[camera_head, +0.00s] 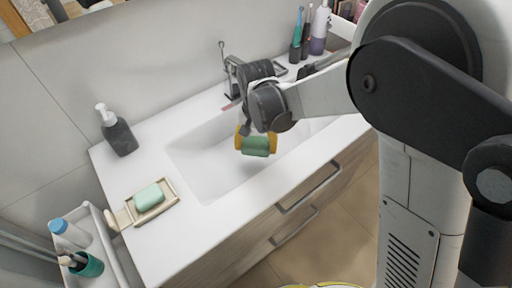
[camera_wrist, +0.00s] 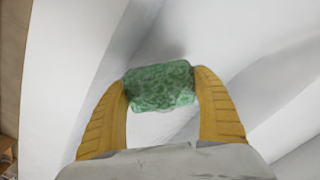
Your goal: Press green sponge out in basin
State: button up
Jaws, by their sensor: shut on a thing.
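The green sponge (camera_head: 256,146) is between the two yellow fingers of my gripper (camera_head: 256,140), over the white basin (camera_head: 200,160). In the wrist view the sponge (camera_wrist: 160,86) is a mottled green block. The fingers of my gripper (camera_wrist: 160,90) touch it at its left and right ends and are shut on it. The sponge's middle bulges little and looks roughly rectangular. The white basin surface (camera_wrist: 245,50) lies behind it; I cannot tell whether the sponge touches it.
A soap dish (camera_head: 168,207) with a pale green soap bar (camera_head: 149,195) lies left of the basin. A dark pump bottle (camera_head: 119,134) stands at the counter's left. A dark faucet (camera_head: 236,72) is behind my gripper. Toothbrushes and a bottle (camera_head: 320,30) stand at the back right.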

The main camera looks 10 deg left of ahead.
aim_at(256, 142)
jog(key=shift+r+p, duration=1.75)
jog(key=shift+r, duration=1.35)
